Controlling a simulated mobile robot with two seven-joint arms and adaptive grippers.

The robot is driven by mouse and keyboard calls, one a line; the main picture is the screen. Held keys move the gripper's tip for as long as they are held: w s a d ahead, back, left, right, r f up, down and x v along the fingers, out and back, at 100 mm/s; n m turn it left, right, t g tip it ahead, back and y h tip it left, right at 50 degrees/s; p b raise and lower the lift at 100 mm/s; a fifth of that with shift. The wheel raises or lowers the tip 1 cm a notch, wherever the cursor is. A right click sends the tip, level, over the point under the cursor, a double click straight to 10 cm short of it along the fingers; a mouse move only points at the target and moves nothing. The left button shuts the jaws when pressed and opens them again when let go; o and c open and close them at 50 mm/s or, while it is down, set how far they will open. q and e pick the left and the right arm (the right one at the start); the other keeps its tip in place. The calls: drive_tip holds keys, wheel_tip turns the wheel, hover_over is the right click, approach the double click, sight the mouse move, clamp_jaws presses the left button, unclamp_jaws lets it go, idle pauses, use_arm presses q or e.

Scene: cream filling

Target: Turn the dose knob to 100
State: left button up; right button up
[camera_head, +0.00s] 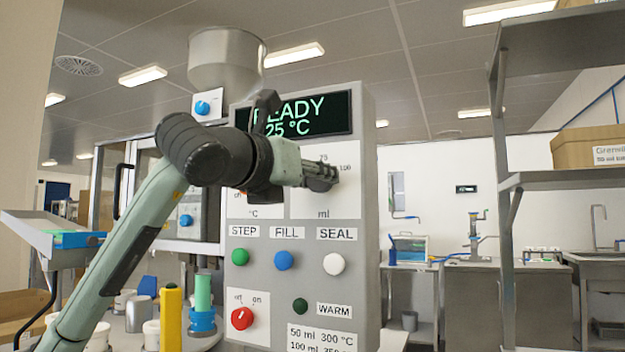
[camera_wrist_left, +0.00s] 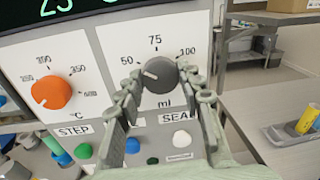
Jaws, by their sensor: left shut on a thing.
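The dose knob (camera_wrist_left: 160,79) is a round grey knob on a white plate marked 50, 75, 100 and ml. Its white pointer line points left, toward the 50 side. My left gripper (camera_wrist_left: 157,88) has one finger at the knob's left side and one at its right, shut on it. In the head view, my left gripper (camera_head: 325,177) reaches the ml plate (camera_head: 310,207) from the left and hides the knob. My right gripper is in neither view.
The panel display (camera_head: 293,115) reads READY and 25 °C, partly covered by my arm. An orange temperature knob (camera_wrist_left: 50,90) is left of the dose knob. STEP (camera_head: 240,257), FILL (camera_head: 284,260) and SEAL (camera_head: 334,264) buttons lie below, with a red knob (camera_head: 242,318) lower.

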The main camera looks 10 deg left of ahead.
use_arm(q)
drive_tip(key=m+b, duration=0.1)
drive_tip(key=m, duration=0.6)
drive_tip(key=m+y+b, duration=0.1)
drive_tip(key=m+b, duration=0.1)
drive_tip(key=m, duration=0.5)
drive_tip(key=m+y+b, duration=0.1)
drive_tip(key=m, duration=0.6)
drive_tip(key=shift+d+m, duration=0.25)
drive_tip(key=shift+m, duration=0.15)
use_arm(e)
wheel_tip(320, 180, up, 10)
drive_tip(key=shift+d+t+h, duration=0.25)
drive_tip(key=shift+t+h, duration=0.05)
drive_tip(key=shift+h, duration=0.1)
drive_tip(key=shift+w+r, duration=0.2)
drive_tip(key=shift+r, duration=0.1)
use_arm(q)
drive_tip(key=o, duration=1.2)
drive_tip(key=shift+c, duration=0.2)
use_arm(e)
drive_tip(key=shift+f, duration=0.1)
